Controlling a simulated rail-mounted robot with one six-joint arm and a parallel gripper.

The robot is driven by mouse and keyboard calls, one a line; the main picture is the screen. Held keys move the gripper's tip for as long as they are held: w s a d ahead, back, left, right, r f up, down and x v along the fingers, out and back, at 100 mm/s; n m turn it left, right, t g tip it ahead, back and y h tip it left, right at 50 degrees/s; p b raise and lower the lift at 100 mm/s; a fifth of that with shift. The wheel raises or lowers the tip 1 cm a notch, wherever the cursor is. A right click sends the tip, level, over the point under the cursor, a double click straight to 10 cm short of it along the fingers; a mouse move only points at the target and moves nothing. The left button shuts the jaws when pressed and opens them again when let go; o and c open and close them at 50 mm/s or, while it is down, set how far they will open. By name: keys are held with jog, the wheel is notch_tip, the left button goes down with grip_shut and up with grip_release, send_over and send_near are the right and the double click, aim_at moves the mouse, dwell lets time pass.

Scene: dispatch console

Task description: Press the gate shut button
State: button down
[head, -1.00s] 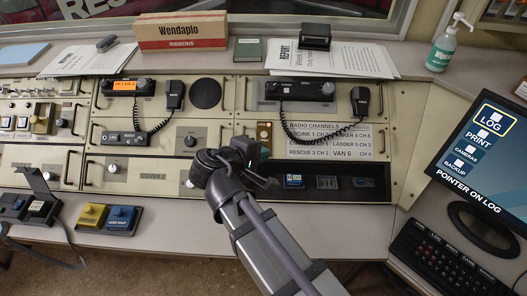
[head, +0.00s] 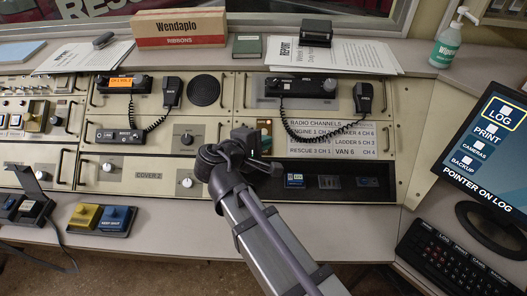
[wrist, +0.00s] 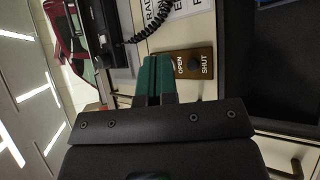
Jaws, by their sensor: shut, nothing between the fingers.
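A brown plate (wrist: 208,53) marked OPEN and SHUT shows in the wrist view, with a dark round control (wrist: 194,66) between the two words. In the head view the upper part of the same plate (head: 264,124) shows on the console, just beyond my gripper; its lower part is hidden behind the gripper. My gripper (head: 250,138) is over the console's middle. In the wrist view its green fingers (wrist: 154,72) are together with nothing between them.
Radio units (head: 300,86) with coiled cords sit above the plate. A dark recessed strip (head: 345,183) with small blue and black controls is to the right. Yellow and blue buttons (head: 115,219) sit at lower left. A monitor (head: 488,140) and keyboard (head: 450,262) are at right.

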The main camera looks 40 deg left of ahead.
jog(key=shift+w+a+f+b, duration=0.3)
jog(key=shift+f+b, duration=0.1)
jog(key=shift+f, duration=0.15)
jog(key=shift+w+a+f+b, duration=0.25)
jog(key=shift+f+b, duration=0.2)
jog(key=shift+f, duration=0.15)
jog(key=shift+w+a+f+b, duration=0.2)
jog(key=shift+w+f+b, duration=0.15)
jog(key=shift+f, duration=0.2)
jog(key=shift+f, duration=0.1)
dwell(0.5)
jog(key=shift+w+a+f+b, duration=0.15)
jog(key=shift+f+b, duration=0.1)
jog(key=shift+b, duration=0.15)
jog(key=shift+w+a+f+b, duration=0.1)
jog(key=shift+w+f+b, duration=0.05)
jog(key=shift+f+b, duration=0.2)
dwell(0.5)
jog(key=shift+r, duration=0.15)
jog(key=shift+s+d+r+p, duration=0.3)
jog(key=shift+r+p, duration=0.25)
jog(key=shift+p, duration=0.15)
jog(key=r+p, duration=0.1)
jog(key=s+d+r+p, duration=0.1)
jog(key=s+r+p, duration=0.1)
jog(key=r+p, duration=0.1)
jog(key=shift+s+d+r, duration=0.1)
jog(key=shift+d, duration=0.25)
